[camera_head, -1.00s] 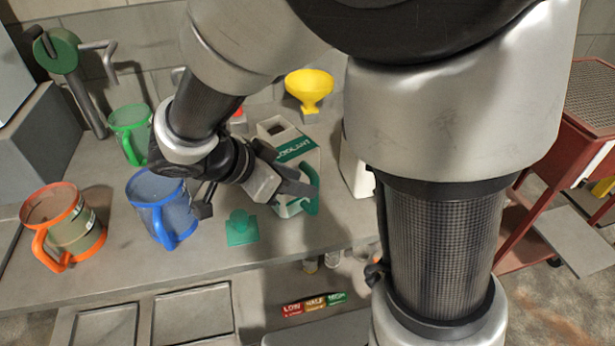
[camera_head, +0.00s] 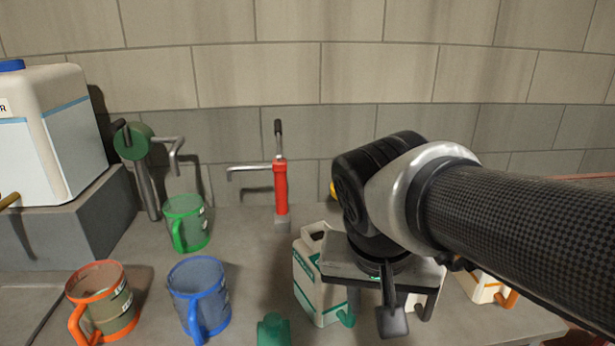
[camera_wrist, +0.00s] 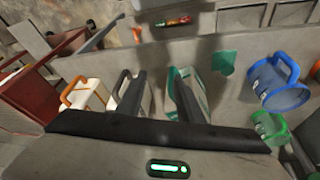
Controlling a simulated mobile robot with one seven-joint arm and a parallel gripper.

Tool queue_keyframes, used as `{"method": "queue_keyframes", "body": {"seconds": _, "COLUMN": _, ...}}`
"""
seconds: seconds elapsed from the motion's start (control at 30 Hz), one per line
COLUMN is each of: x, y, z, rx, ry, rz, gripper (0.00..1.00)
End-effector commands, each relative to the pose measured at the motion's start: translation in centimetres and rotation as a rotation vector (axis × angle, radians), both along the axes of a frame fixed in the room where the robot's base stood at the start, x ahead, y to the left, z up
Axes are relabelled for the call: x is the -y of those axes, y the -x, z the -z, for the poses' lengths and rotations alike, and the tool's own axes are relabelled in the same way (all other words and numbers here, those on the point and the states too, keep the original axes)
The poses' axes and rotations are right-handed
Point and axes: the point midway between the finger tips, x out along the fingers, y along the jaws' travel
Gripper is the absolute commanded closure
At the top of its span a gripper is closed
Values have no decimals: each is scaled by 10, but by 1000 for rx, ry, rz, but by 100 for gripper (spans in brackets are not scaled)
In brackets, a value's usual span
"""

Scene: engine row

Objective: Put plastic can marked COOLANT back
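The white plastic can with a green label and green handle (camera_head: 318,285) stands upright on the bench in the head view. Its label is partly turned away now; the word COOLANT read in the earlier frame. My gripper (camera_head: 408,308) hangs to the right of it, partly hidden by my wrist. In the wrist view the fingers of my gripper (camera_wrist: 162,88) are spread with nothing held between them. The green-handled can (camera_wrist: 198,88) lies beyond the right finger, and whether they touch cannot be told. A flat green shape (camera_head: 273,331) lies in front of the can.
A white can with a dark handle (camera_wrist: 122,86) and one with an orange handle (camera_wrist: 88,97) stand close on the other side. Blue (camera_head: 199,298), orange (camera_head: 102,300) and green (camera_head: 186,222) jugs stand left. A red hand pump (camera_head: 281,190) stands behind.

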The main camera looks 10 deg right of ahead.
Motion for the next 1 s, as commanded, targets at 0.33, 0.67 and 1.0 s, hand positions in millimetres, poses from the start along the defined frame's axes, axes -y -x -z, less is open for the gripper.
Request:
{"method": "queue_keyframes", "body": {"seconds": 0.33, "x": 5, "y": 12, "z": -20, "rx": 163, "ry": -31, "rz": -334, "gripper": 66}}
{"method": "queue_keyframes", "body": {"seconds": 0.67, "x": 5, "y": 12, "z": -20, "rx": 165, "ry": -29, "rz": -344, "gripper": 66}}
{"method": "queue_keyframes", "body": {"seconds": 1.0, "x": 5, "y": 12, "z": -20, "rx": 163, "ry": -29, "rz": -344, "gripper": 66}}
